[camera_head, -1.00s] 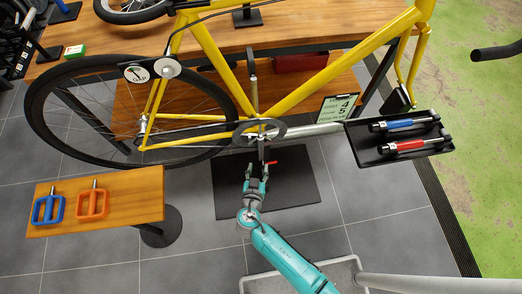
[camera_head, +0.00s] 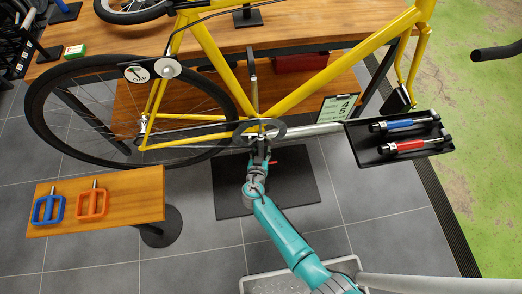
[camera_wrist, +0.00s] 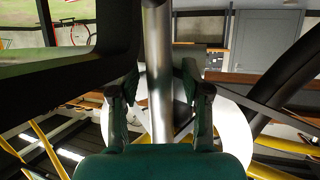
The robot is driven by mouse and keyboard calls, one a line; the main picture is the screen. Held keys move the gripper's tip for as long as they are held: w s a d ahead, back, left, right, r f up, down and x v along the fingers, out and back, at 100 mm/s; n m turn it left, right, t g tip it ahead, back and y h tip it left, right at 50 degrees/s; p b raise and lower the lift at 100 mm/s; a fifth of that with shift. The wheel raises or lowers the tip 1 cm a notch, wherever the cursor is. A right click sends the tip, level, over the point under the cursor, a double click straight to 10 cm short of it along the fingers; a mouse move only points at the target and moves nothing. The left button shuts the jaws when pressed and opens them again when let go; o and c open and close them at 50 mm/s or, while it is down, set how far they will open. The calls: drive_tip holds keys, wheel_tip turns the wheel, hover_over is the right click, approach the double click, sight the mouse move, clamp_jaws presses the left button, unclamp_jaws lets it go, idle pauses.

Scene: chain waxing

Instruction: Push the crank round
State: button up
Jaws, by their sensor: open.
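The yellow bicycle (camera_head: 216,68) is held up in front of the wooden bench. Its dark round chainring (camera_head: 278,131) is at the bottom of the frame, around the crank's axle. My gripper (camera_head: 260,148) is just below the chainring, where the lower crank arm hangs, and hides most of that arm. A small red piece (camera_head: 273,162) shows beside the gripper. In the wrist view my gripper (camera_wrist: 160,98) has its two fingers apart, with a grey metal bar (camera_wrist: 158,65) between or just beyond them. I cannot tell whether the fingers touch it.
A wooden side table (camera_head: 130,212) at the left holds a blue pedal (camera_head: 48,208) and an orange pedal (camera_head: 93,204). A black tray (camera_head: 372,158) at the right holds a blue-handled tool (camera_head: 405,123) and a red-handled tool (camera_head: 416,146). A black mat (camera_head: 300,190) lies below the crank.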

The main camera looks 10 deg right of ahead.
clamp_jaws()
drive_tip(key=shift+a, duration=0.2)
idle(0.3)
